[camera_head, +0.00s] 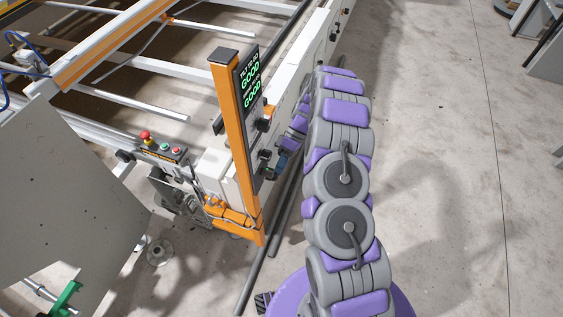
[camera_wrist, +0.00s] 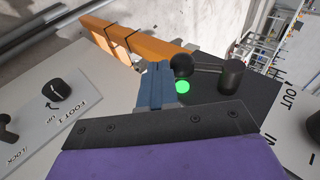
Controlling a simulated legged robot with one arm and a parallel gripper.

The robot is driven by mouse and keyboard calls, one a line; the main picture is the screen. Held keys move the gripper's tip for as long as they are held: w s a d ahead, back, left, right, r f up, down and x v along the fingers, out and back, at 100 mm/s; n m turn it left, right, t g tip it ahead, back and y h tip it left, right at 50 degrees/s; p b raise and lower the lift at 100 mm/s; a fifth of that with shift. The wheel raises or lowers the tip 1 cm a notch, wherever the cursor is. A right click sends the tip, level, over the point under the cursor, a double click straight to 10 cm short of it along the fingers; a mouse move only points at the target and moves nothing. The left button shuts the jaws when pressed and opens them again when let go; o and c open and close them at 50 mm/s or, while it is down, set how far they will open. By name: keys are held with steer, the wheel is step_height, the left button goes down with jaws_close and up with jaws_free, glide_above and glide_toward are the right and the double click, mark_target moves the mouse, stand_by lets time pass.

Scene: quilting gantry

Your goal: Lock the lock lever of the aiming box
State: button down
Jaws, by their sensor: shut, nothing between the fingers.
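A dark box face (camera_wrist: 255,100) with a lit green lamp (camera_wrist: 183,87), which looks like the aiming box, is ahead in the wrist view. A black lever with a ball knob (camera_wrist: 182,65) runs left from a round black post (camera_wrist: 232,76); it looks like the lock lever. My gripper (camera_wrist: 154,68) is shut and empty, its blue fingers just left of the ball knob. I cannot tell whether they touch it. In the head view my gripper (camera_head: 281,162) is beside the machine's white side, partly hidden by my arm.
An orange post (camera_head: 235,140) carries a display (camera_head: 251,85) reading GOOD twice, close left of my arm. A white panel (camera_wrist: 85,100) has a FOOT 1 knob (camera_wrist: 56,90) and a LOCK-marked knob (camera_wrist: 6,132). Rails lie on the floor.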

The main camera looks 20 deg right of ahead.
steer(key=shift+b+x, duration=0.3)
steer(key=shift+x, duration=0.65)
steer(key=shift+d, duration=0.2)
stand_by(0.7)
